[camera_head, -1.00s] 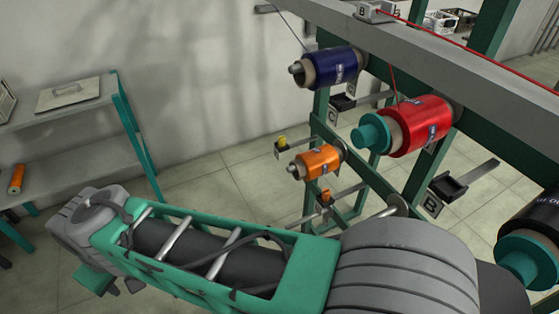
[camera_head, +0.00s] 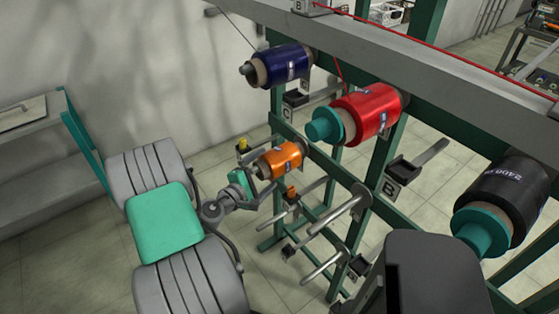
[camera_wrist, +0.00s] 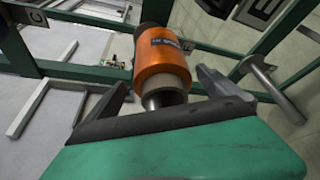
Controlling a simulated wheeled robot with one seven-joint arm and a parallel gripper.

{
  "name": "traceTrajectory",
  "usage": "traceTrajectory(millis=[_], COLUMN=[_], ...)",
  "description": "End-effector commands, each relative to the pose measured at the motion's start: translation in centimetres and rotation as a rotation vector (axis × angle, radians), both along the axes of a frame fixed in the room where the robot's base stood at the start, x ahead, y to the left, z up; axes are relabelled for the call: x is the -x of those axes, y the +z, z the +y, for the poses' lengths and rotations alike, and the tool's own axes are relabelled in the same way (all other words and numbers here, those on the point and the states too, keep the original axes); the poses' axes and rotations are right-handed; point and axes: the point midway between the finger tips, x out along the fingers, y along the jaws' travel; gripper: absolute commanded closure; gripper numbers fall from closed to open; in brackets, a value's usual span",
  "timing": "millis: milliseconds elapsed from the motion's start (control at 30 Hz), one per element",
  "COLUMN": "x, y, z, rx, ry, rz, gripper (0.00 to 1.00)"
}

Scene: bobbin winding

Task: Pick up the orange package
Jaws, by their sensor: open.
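The orange package (camera_head: 281,160) is a wound bobbin with a dark label, on a peg of the green rack in the head view. In the wrist view the orange package (camera_wrist: 163,72) is straight ahead, its pale core end and a metal peg end facing me. My gripper (camera_head: 253,183) is at the near end of the package, reaching from the lower left. In the wrist view my gripper (camera_wrist: 160,88) is open, with one finger to each side of the core end. I cannot tell whether either finger touches it.
A blue bobbin (camera_head: 281,66) and a red bobbin (camera_head: 368,112) hang above on the rack. A black bobbin (camera_head: 508,200) is at the right. Bare metal pegs (camera_head: 340,222) stick out below. A grey shelf (camera_head: 38,185) stands at the left.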

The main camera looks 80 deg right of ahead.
Motion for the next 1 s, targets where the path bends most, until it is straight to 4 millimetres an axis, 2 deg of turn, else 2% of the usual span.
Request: traceTrajectory(millis=[100,167,400,1000], x=[0.8,1.0,1.0,1.0], y=[-0.5,-0.7,-0.8,-0.8], z=[-2.0,-2.6,-3.0,-3.0], rx=[0.0,-0.001,-0.001,-0.001], ry=[-0.005,-0.004,0.001,0.0], rz=[-0.001,-0.003,-0.003,-0.005], gripper=[0.0,0.0,0.0,0.48])
